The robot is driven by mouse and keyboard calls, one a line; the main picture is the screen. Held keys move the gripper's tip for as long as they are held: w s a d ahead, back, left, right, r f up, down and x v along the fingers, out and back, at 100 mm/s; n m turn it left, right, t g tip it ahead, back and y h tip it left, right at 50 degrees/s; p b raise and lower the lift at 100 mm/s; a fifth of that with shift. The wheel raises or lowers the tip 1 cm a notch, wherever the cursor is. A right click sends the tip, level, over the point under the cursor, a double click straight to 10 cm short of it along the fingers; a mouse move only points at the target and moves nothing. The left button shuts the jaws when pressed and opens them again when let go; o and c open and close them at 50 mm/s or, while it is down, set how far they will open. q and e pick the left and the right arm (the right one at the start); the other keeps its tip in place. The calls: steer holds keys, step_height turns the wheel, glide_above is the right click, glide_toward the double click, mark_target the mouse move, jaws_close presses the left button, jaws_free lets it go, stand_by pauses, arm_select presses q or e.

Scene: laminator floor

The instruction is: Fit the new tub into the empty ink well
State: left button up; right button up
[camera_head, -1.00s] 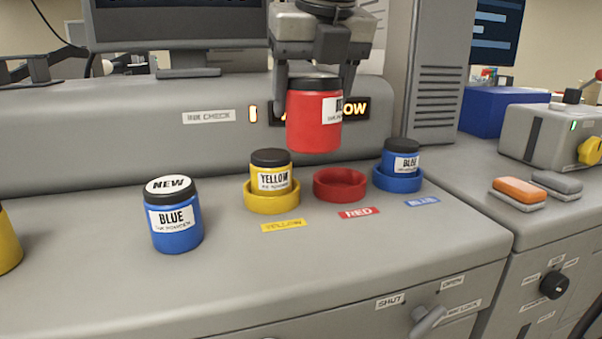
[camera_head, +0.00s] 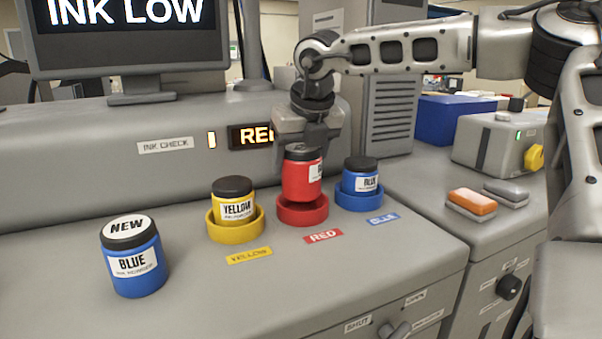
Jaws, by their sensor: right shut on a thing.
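My right gripper (camera_head: 301,152) is shut on a red tub (camera_head: 300,181) with a black lid, holding it upright from above. The tub stands at the red ink well (camera_head: 303,213), its lower end within or just at the ring's rim; I cannot tell whether it rests on the bottom. A yellow tub (camera_head: 233,207) sits in the yellow well (camera_head: 235,232), and a blue tub (camera_head: 360,181) sits in the blue well (camera_head: 357,202). My left gripper is not in view.
A blue tub with a white NEW lid (camera_head: 132,262) stands on the counter at left. A monitor (camera_head: 128,40) reads INK LOW. An orange block (camera_head: 471,202) and grey block (camera_head: 505,190) lie at right.

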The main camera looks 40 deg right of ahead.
mark_target(301, 179)
steer(key=shift+w+d+f, duration=0.1)
steer(key=shift+d+f, duration=0.1)
steer(key=shift+f, duration=0.1)
step_height(301, 179, down, 3)
steer(key=shift+d+f, duration=0.15)
steer(key=shift+f+b, duration=0.3)
steer(key=shift+f, duration=0.05)
steer(key=o, duration=1.2)
